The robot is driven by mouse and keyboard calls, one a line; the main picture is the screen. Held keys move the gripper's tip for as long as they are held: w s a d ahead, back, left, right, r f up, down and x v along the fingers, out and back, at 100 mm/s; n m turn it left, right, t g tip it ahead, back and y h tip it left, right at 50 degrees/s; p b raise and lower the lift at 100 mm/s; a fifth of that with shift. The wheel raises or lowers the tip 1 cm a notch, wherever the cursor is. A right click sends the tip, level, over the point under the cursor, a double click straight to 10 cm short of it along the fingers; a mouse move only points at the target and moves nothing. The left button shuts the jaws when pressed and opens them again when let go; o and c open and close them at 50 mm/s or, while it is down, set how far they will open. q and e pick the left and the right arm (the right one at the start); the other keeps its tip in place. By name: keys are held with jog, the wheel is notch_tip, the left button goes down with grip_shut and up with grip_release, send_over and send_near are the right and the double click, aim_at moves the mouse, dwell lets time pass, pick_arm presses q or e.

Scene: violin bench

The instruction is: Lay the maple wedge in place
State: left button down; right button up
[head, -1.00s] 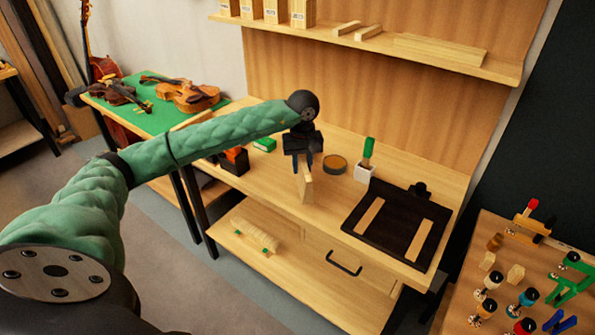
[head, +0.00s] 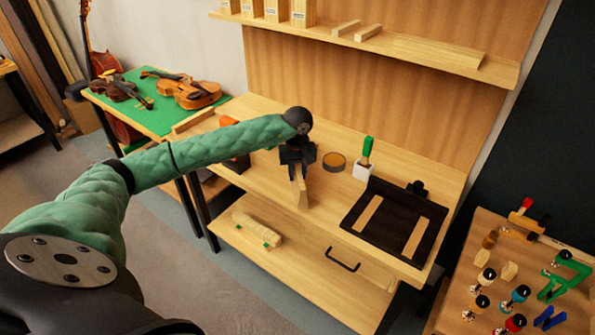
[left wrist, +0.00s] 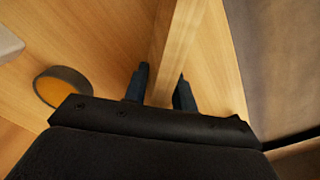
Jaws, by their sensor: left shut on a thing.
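The maple wedge (head: 301,194) is a pale wooden piece held upright at the front edge of the bench. My left gripper (head: 298,174) is shut on its upper part. In the left wrist view the wedge (left wrist: 178,42) runs up and away from between the two dark fingers of the gripper (left wrist: 161,84). I cannot tell whether its lower end touches the bench. A black tray-like fixture (head: 372,222) with two pale strips lies to the right, apart from the wedge. My right gripper is not in view.
A round amber tin (head: 334,162) and a white pot (head: 363,172) with a green-handled tool stand behind and right of the wedge. The tin also shows in the left wrist view (left wrist: 62,88). A side table (head: 460,300) holds clamps. Bare benchtop lies between wedge and fixture.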

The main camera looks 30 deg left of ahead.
pick_arm(q)
jog(key=c, duration=1.1)
grip_release()
jog(key=shift+c, duration=0.2)
jog(key=shift+r, duration=0.1)
